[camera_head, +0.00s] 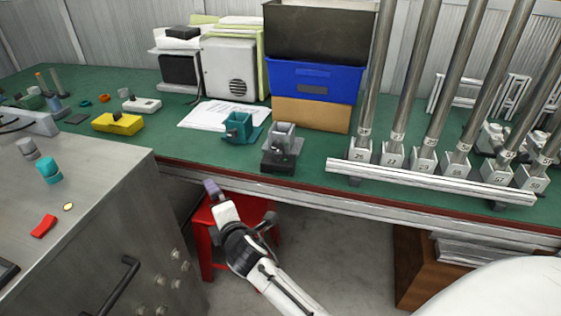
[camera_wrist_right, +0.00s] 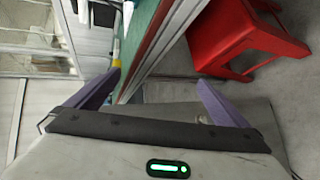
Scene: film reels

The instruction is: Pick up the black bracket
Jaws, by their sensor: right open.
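A small bracket-like piece with a black base (camera_head: 277,163) and a grey upper part stands near the front edge of the green bench (camera_head: 205,152); it is the nearest match to the black bracket. My right gripper (camera_head: 212,188) is below and left of it in the head view, in front of the bench edge and over the red stool, apart from the piece. In the right wrist view its two purple fingers (camera_wrist_right: 158,92) are spread with nothing between them. I cannot make out the bracket in that view. My left gripper is not in view.
A teal bracket (camera_head: 238,127) stands left of the black-based piece. A rack rail (camera_head: 430,184) with steel tubes is to the right, stacked bins (camera_head: 312,82) behind. A grey cabinet (camera_head: 105,215) fills the left. The red stool (camera_wrist_right: 245,40) is below the bench.

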